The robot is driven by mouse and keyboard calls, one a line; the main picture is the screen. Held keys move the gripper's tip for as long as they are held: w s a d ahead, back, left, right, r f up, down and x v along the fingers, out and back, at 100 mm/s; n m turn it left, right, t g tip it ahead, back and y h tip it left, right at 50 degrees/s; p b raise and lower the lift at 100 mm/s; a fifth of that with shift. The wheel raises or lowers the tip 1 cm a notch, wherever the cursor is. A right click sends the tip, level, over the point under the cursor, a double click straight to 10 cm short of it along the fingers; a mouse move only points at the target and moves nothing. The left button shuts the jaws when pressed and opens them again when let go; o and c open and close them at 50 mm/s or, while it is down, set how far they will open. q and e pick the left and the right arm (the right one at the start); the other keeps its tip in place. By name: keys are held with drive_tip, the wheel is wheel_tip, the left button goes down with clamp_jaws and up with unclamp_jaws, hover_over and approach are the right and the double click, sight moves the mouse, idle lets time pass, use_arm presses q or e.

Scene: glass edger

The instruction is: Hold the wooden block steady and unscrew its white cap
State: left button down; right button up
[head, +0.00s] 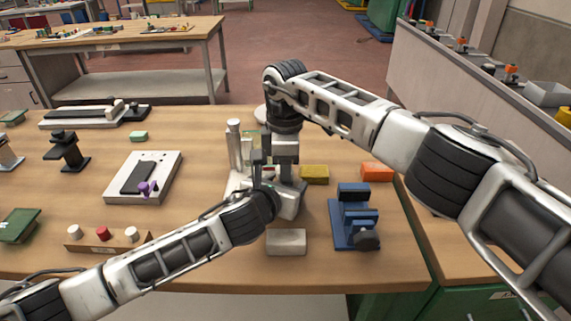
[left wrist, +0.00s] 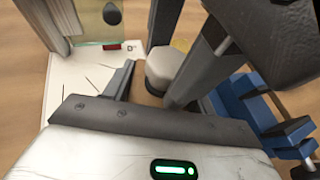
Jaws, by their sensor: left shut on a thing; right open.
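The white cap (left wrist: 164,66) sits on top of the small wooden block (left wrist: 148,96) in the left wrist view. In the head view my arms hide the block and cap. My left gripper (left wrist: 140,98) is shut on the block, low at its sides; it also shows in the head view (head: 263,165). My right gripper (head: 284,160) points down from above, right beside the left one. Its fingers (left wrist: 187,55) are open and reach down around the cap. I cannot tell whether they touch it.
A white stand with a glass pane (head: 247,150) is just left of the grippers. A blue fixture (head: 355,222) stands to the right, yellow (head: 314,174) and orange (head: 377,171) blocks behind it. A grey block (head: 286,242) lies in front. A wooden strip with capped pegs (head: 90,245) lies left.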

drive_tip(key=c, duration=0.8)
drive_tip(key=n, duration=0.6)
drive_tip(key=shift+n, duration=0.4)
drive_tip(key=o, duration=1.1)
